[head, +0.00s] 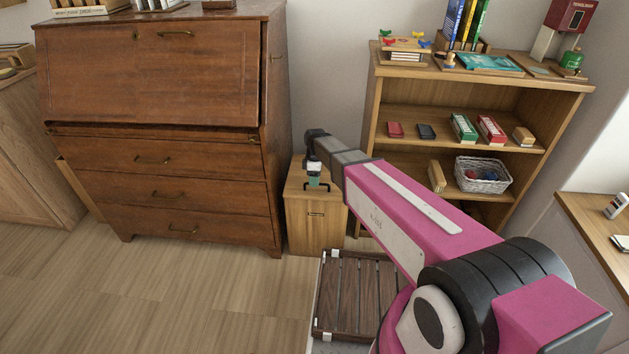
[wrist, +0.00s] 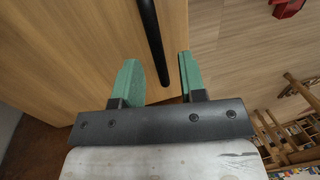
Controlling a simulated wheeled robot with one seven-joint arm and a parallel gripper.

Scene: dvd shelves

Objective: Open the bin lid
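The bin is a light wooden box (head: 314,229) standing on the floor between the desk and the bookshelf. Its flat lid (head: 297,190) looks shut, with a dark bar handle (head: 326,185) on top. My gripper (head: 315,184) is above the lid at the handle. In the wrist view the gripper (wrist: 158,66) has two green fingers spread apart. The black handle (wrist: 152,42) reaches into the gap between them, its end close to the right finger. No grip on it shows. The wood of the lid (wrist: 70,50) fills the left side there.
A brown desk (head: 160,150) stands close on the bin's left. A dark slatted platform (head: 350,290) lies before the bin. The floor (head: 190,300) at left is clear.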

